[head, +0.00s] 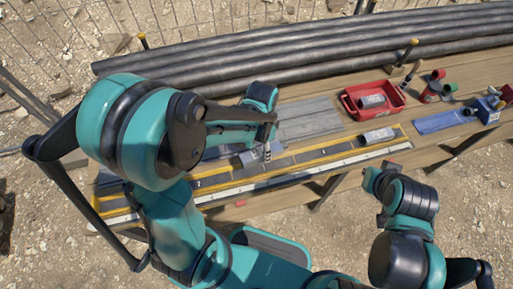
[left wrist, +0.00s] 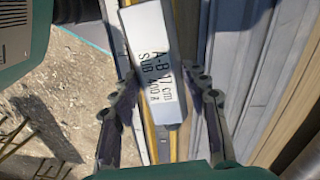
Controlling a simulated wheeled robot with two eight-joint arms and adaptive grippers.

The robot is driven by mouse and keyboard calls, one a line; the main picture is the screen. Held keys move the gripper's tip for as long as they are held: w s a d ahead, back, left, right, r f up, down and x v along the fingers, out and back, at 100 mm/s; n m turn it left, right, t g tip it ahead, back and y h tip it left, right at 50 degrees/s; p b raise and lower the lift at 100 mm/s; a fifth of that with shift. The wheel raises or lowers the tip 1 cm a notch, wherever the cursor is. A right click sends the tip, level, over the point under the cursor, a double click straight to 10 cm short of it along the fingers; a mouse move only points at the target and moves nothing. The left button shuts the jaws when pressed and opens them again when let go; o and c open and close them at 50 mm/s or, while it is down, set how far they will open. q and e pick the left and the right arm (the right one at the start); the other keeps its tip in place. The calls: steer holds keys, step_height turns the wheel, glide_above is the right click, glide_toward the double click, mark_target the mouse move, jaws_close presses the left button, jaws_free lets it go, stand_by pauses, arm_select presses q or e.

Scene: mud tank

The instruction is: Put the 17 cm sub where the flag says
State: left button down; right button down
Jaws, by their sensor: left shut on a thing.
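A grey sub (left wrist: 155,60) with a white label reading "A-B 17 cm SUB 400 g" fills the middle of the left wrist view. My left gripper (left wrist: 168,96) is shut on it, with a finger on either side. In the head view the held sub (head: 247,158) is over the yellow-edged dark strip (head: 295,158), left of my left gripper (head: 268,143). I cannot tell whether it touches the strip. My right arm is at the lower right of the head view, but its fingers cannot be made out. I cannot pick out a readable flag.
Another labelled grey piece (head: 378,136) lies on the strip's right part. A red bin (head: 373,98) holds a grey piece. A blue mat (head: 440,121) and red and green cups are further right. Long dark pipes (head: 290,48) lie behind. A grey mat (head: 308,117) is bare.

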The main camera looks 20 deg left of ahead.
arm_select(q)
steer(key=shift+s+f+m, duration=0.15)
steer(key=shift+s+m, duration=0.35)
steer(key=shift+m, duration=0.1)
steer(key=shift+s+f+m, duration=0.15)
steer(key=shift+m, duration=0.15)
steer(key=shift+d+f+b, duration=0.2)
steer(key=shift+f+b, duration=0.4)
steer(key=shift+f, duration=0.05)
steer(key=shift+f+b, duration=1.2)
steer(key=shift+f, duration=0.4)
steer(key=shift+f+b, duration=0.45)
steer(key=shift+b, duration=0.15)
steer(key=shift+c, duration=2)
jaws_free()
